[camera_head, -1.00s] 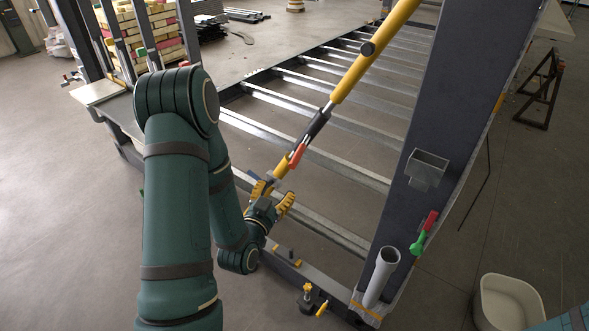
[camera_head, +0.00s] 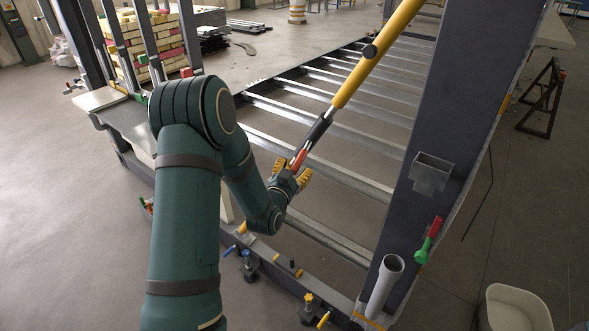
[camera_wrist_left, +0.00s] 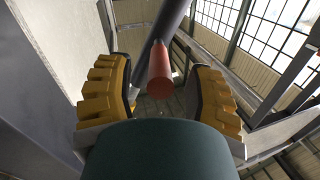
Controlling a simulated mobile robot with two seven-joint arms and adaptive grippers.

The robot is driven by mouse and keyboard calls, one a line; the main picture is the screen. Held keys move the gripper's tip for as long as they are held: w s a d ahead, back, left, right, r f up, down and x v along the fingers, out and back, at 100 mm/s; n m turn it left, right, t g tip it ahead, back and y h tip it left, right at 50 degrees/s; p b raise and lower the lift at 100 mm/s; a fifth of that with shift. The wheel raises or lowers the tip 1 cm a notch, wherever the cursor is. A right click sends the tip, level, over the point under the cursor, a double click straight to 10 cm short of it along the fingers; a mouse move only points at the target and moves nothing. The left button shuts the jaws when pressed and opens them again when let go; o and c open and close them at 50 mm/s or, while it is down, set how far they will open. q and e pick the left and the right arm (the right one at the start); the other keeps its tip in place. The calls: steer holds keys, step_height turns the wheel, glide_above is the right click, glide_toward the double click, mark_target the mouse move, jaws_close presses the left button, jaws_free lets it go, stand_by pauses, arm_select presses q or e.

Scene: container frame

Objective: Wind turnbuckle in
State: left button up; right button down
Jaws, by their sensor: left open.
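The turnbuckle is a slanted brace with a yellow tube (camera_head: 375,55), a dark middle section (camera_head: 318,128) and a red handle (camera_head: 299,158) toward its lower end. My left gripper (camera_head: 291,171) is at the red handle, with its yellow fingers spread. In the left wrist view the red handle (camera_wrist_left: 160,72) points toward the camera between the two open fingers, with a visible gap on each side. A grey bar runs behind it. My right gripper is not in view.
A dark upright post (camera_head: 445,120) stands right of the brace, bearing a metal bracket (camera_head: 431,172), a red-green handle (camera_head: 428,240) and a grey tube (camera_head: 385,285). Metal slats (camera_head: 325,180) cross the frame below the brace. A white bin (camera_head: 515,308) stands at lower right.

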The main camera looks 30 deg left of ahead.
arm_select(q)
jaws_close()
steer(key=shift+a+r, duration=0.1)
stand_by(0.3)
